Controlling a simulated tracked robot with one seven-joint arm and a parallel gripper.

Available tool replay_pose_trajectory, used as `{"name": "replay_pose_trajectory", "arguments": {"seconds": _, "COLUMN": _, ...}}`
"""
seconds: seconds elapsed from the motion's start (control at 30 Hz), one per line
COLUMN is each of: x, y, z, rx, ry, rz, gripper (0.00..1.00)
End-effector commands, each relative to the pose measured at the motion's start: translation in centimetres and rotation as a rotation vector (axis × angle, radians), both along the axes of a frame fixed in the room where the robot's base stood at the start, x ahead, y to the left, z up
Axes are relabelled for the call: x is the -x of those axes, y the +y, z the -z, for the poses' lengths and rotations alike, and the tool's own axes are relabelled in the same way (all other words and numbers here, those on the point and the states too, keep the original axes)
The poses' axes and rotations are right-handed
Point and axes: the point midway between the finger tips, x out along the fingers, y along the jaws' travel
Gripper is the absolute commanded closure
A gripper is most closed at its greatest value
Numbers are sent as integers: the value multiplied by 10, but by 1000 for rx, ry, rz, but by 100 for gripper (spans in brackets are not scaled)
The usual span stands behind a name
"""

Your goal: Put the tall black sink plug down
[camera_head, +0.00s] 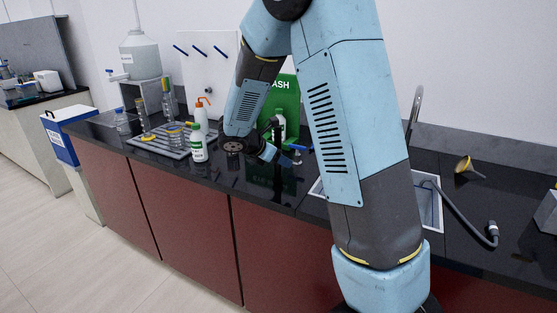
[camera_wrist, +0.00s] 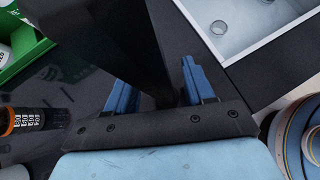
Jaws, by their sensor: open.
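The tall black sink plug (camera_wrist: 115,38) shows in the wrist view as a large dark shape running from the top left down between my two blue fingers. My gripper (camera_wrist: 157,85) is open, with one finger on each side of the plug's lower end. Whether a finger touches it cannot be told. In the head view my gripper (camera_head: 270,153) is low over the black counter, left of the sink. A dark upright shape by the fingers there is probably the plug, but its outline is lost against the black counter. Its foot is hidden.
The sink (camera_head: 430,208) is right of my gripper, and its basin (camera_wrist: 240,25) fills the wrist view's top right. A green-labelled white bottle (camera_head: 198,143), an orange-topped wash bottle (camera_head: 201,116) and a grey tray (camera_head: 158,143) are left. A green box (camera_head: 287,95) stands behind.

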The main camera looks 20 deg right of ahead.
Motion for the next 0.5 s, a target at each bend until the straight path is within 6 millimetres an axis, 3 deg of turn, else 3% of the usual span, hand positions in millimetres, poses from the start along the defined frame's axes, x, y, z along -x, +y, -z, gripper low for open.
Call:
{"name": "replay_pose_trajectory", "arguments": {"seconds": 0.17, "x": 1, "y": 4, "z": -7, "rx": 0, "ry": -2, "rz": -1, "gripper": 47}}
{"name": "replay_pose_trajectory", "arguments": {"seconds": 0.5, "x": 19, "y": 47, "z": -46, "rx": -1, "ry": -2, "rz": -2, "gripper": 47}}
